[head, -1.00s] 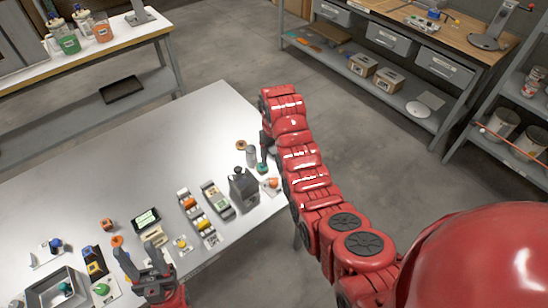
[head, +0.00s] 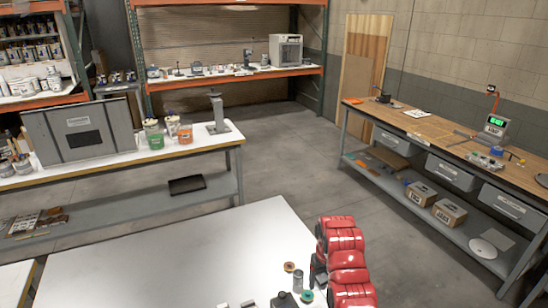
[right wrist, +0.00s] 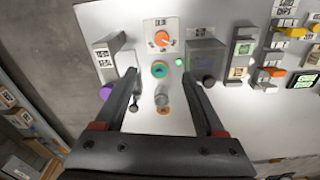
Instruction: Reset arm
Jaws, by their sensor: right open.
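My right arm (head: 347,262) is red and reaches over the near right end of the white table (head: 200,258) in the head view. Its gripper (head: 317,272) is partly hidden by the arm there. In the right wrist view the right gripper (right wrist: 162,82) is open, with its two dark fingers wide apart above the table and nothing held. Between and beyond the fingers show a teal ring (right wrist: 160,69), a grey cylinder (right wrist: 161,96) and a card with an orange knob (right wrist: 162,38). My left gripper is out of view.
A dark grey device (head: 284,299) stands at the head view's lower edge, beside small rings. The wrist view shows a grey box (right wrist: 206,60) and labelled modules (right wrist: 242,50). A bench (head: 120,158) at left and a wooden workbench (head: 440,135) at right border clear floor.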

